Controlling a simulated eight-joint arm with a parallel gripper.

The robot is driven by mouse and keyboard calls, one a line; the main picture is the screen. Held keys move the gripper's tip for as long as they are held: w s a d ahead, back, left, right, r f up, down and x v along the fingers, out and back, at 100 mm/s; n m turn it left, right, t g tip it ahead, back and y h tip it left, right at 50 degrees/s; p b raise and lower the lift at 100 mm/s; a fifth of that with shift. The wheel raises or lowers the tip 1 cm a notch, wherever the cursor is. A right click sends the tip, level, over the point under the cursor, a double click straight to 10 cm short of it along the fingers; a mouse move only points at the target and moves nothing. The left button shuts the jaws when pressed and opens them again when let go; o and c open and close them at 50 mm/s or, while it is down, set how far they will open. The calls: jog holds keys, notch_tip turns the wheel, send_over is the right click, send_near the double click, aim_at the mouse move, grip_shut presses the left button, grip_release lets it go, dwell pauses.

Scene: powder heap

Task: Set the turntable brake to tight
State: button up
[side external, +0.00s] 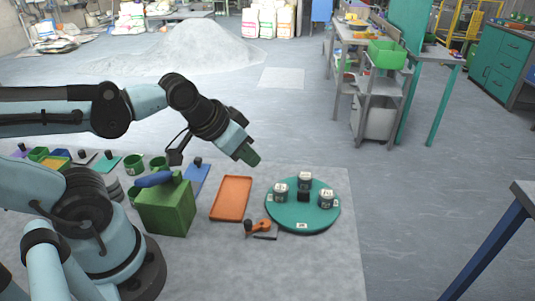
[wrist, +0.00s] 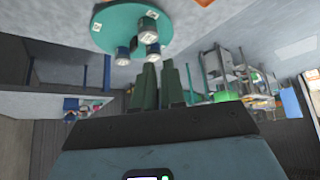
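The turntable (side external: 289,223) is a round teal disc on the grey mat, carrying three lidded jars (side external: 280,192) and a black block (side external: 303,196). The brake is an orange lever (side external: 261,225) with a black knob on a small grey plate, beside the turntable's near left edge. I cannot read its setting. My gripper (side external: 249,156) has dark green fingers and hangs in the air up and left of the turntable, apart from the lever. In the wrist view the fingers (wrist: 160,85) show a narrow gap with nothing between them. The turntable (wrist: 105,27) shows above them there.
An orange tray (side external: 231,198) lies left of the turntable. A green box (side external: 166,208) with a blue-handled tool stands further left, near my arm. Small cups and coloured plates lie behind it. The mat in front of the lever is clear. A shelf bench (side external: 383,85) stands farther back.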

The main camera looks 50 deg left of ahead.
aim_at(248, 221)
jog(key=shift+o, duration=1.1)
jog(key=shift+d+g, duration=0.25)
jog(key=shift+g, duration=0.05)
jog(key=o, duration=0.3)
jog(key=s+d+g, duration=0.2)
jog(key=g, duration=0.1)
jog(key=s+d+r+n+g, duration=0.1)
jog(key=s+d+g, duration=0.1)
jog(key=d+g, duration=0.1)
jog(key=shift+r, duration=0.2)
jog(key=shift+o, duration=0.2)
jog(key=shift+s+f, duration=0.1)
jog(key=shift+f, duration=5.9)
grip_shut()
